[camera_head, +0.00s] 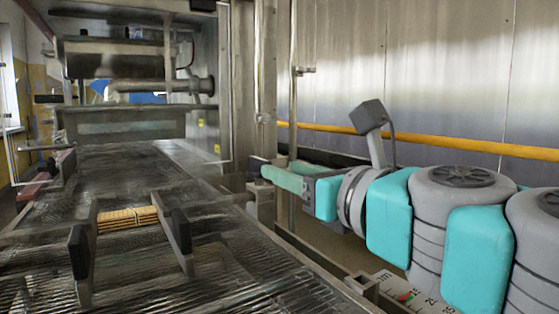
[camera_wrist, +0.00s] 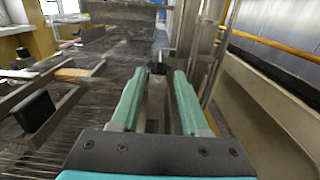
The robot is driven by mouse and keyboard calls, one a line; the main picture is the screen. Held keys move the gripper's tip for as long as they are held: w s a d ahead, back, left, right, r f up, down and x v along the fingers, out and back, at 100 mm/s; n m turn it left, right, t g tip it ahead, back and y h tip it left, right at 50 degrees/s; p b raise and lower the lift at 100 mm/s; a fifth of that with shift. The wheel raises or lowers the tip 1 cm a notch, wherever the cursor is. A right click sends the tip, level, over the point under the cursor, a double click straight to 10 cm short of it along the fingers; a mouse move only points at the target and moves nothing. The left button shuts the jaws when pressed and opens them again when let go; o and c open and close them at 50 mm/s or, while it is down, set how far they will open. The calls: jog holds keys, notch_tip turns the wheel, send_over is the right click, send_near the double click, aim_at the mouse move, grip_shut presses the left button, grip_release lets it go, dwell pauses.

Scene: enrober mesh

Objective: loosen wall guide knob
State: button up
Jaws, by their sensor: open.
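My gripper (camera_head: 270,170) reaches in from the right in the head view, beside the right edge of the mesh conveyor (camera_head: 230,265). Its two teal fingers are apart and nothing is clamped between them; it also shows in the wrist view (camera_wrist: 158,76). A small dark knob-like piece (camera_wrist: 158,68) on a grey upright post (camera_wrist: 155,105) appears in the gap between the fingertips. I cannot tell whether the fingers reach around it or stop short of it. In the head view the fingers and nearby metalwork mostly hide that spot.
Guide rails with black blocks (camera_head: 180,230) (camera_wrist: 35,112) stand on the mesh, with a tan ribbed stack (camera_head: 127,218) between them. Vertical metal posts (camera_head: 292,85) rise just beyond my gripper. A yellow pipe (camera_head: 420,138) runs along the right wall. The machine housing (camera_head: 120,125) stands at the back.

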aim_at(264, 160)
jog(key=shift+b+x, duration=0.7)
jog(key=shift+x, duration=3)
grip_shut()
